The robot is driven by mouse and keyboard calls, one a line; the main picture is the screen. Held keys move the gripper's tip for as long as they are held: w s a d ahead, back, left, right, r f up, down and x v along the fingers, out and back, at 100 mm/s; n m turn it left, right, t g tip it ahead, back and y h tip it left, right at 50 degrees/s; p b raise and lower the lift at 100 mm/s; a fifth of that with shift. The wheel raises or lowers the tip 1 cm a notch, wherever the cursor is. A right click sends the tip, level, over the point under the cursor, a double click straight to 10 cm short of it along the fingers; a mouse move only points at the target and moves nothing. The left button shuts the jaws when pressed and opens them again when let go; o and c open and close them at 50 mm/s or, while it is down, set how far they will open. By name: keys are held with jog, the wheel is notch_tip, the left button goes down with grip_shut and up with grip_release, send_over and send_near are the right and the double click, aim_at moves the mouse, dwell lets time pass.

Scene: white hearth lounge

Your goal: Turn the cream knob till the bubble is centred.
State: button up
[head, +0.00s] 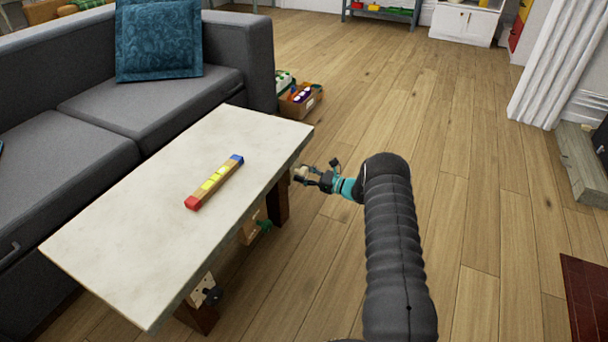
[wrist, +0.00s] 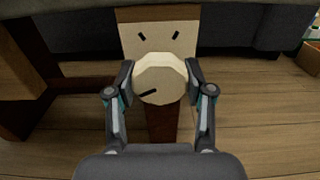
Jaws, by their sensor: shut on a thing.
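The cream knob (wrist: 160,72) is a faceted disc on a tan wooden plate (wrist: 136,38) at the table's edge. Its dark pointer line aims to the lower left. My gripper (wrist: 160,82) is shut on the knob, one finger on each side. In the head view my gripper (head: 308,176) is at the table's right side, and the knob (head: 300,172) shows small there. The level (head: 207,187), a bar with a red end, a blue end and a yellow vial, lies on the pale tabletop (head: 140,230). The bubble is too small to place.
A green knob (head: 264,226) and a black knob (head: 213,294) are on the table's same side, nearer me. A grey sofa (head: 100,110) stands behind the table. A toy box (head: 301,101) is beyond its far end. Wooden floor (head: 440,130) is clear on the right.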

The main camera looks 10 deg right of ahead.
jog(key=shift+f+n+b, duration=0.1)
jog(key=shift+n+b, duration=0.3)
jog(key=shift+b, duration=0.2)
jog(key=n+b, duration=0.1)
jog(key=b, duration=0.1)
jog(key=shift+f+n+b, duration=0.15)
jog(key=shift+n+b, duration=0.15)
jog(key=shift+b, duration=0.05)
jog(key=n+b, duration=0.3)
jog(key=b, duration=0.1)
jog(key=shift+r, duration=0.2)
jog(key=shift+r+n, duration=0.1)
jog(key=shift+n, duration=0.3)
jog(key=o, duration=1.2)
jog(key=shift+a, duration=0.15)
jog(key=shift+d, duration=0.2)
